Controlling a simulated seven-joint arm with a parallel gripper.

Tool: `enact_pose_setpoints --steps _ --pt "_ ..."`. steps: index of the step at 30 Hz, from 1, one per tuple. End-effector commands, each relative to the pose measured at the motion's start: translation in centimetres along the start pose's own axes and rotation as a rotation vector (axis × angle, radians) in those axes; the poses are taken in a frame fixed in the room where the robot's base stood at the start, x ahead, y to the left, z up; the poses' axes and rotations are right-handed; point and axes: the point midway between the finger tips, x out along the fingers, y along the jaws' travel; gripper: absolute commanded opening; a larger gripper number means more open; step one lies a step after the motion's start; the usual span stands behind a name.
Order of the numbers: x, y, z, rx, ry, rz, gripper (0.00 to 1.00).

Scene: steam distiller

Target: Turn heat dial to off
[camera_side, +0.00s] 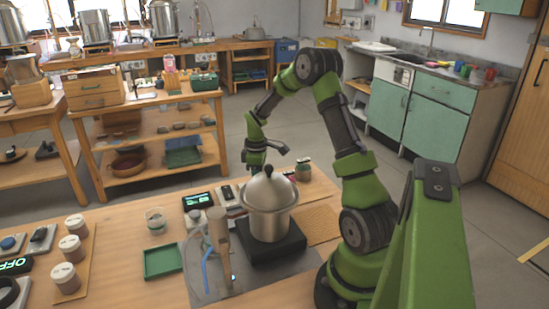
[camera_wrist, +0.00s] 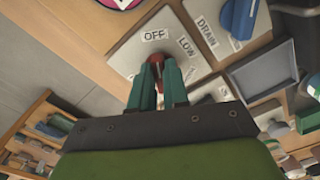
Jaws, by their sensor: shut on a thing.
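The red heat dial (camera_wrist: 157,59) sits on a pale plate (camera_wrist: 133,58) with OFF and LOW labels, in the wrist view. OFF is just above the dial and LOW is up to its right. My gripper (camera_wrist: 157,70) has its two green fingers closed around the dial, which hides most of it; I cannot tell exactly where the dial points. In the side view my gripper (camera_side: 262,168) reaches down behind the steel pot (camera_side: 269,205), and the dial is hidden there.
A blue dial (camera_wrist: 238,16) on a DRAIN plate is close to the right in the wrist view. In the side view the pot stands on a black hot plate (camera_side: 258,252). A lit display (camera_side: 198,200) and a green tray (camera_side: 163,262) are to the left.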

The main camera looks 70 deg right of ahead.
Motion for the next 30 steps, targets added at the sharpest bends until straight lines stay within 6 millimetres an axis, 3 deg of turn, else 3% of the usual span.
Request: enact_pose_setpoints --steps 7,8,13,23,26,30 --pt "-0.1 0.0 -0.1 -0.005 0.001 0.002 0.00" --pt "-0.1 0.0 -0.1 -0.005 0.001 0.002 0.17" --pt "-0.1 0.0 0.0 -0.004 0.000 0.001 0.40" --pt "-0.4 0.0 0.0 -0.002 0.001 0.002 0.40" --pt "-1.4 0.1 -0.1 -0.003 0.002 0.004 0.40" --pt "-4.3 0.1 -0.1 -0.002 0.004 0.007 0.40"
